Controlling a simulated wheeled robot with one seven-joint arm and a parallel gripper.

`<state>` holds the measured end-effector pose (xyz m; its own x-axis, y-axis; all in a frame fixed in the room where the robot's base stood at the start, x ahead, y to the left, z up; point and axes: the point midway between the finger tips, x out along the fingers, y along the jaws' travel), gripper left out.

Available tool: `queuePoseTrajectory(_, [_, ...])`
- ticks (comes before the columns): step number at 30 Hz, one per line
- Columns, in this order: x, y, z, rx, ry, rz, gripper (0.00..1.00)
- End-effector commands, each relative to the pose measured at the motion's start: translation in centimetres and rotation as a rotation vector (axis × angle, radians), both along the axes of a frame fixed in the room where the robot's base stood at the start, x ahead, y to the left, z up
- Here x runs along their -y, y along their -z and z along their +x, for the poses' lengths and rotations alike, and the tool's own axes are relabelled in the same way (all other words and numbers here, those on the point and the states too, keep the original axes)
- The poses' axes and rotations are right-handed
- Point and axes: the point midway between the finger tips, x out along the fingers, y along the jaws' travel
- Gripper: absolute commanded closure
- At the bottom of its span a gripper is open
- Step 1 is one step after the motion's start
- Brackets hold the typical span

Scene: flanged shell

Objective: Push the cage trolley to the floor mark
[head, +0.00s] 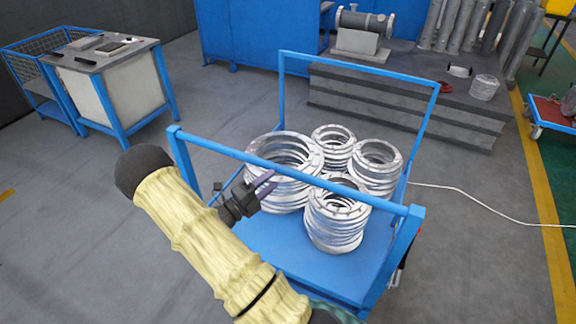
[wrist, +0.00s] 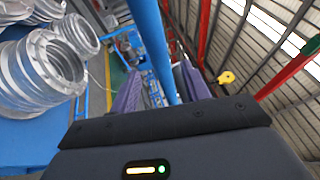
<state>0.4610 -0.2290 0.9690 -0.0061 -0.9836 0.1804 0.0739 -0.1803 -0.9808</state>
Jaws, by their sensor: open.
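The blue cage trolley (head: 285,245) stands in the middle of the head view, with a raised bar frame at its near and far ends. Its deck carries several stacks of silver flanged rings. My gripper (head: 267,182) is open and empty, close to the near push bar (head: 340,190). In the wrist view the blue bar (wrist: 158,50) runs lengthwise in the gap between the fingers (wrist: 160,88); I cannot tell whether it lies between them or beyond. A short yellow strip (head: 6,195) on the floor at the far left may be the floor mark.
A blue-framed bench (head: 110,85) stands at the upper left. A grey platform (head: 400,105) with a pump and pipes lies behind the trolley. A white cable (head: 480,202) crosses the floor at right, near a yellow line (head: 552,235). The floor at left is clear.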

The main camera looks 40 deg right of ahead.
Motion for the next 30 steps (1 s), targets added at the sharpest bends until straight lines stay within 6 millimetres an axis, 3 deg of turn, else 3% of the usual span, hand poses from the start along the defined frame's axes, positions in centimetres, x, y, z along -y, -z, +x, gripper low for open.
queuePoseTrajectory(12, [6.8, -1.4, -0.1, 0.002, 0.002, -0.001, 0.53])
queuePoseTrajectory(24, [7.8, -1.4, 0.0, 0.001, 0.0, -0.001, 0.53])
queuePoseTrajectory(30, [7.7, -1.4, 0.0, 0.001, 0.0, -0.001, 0.91])
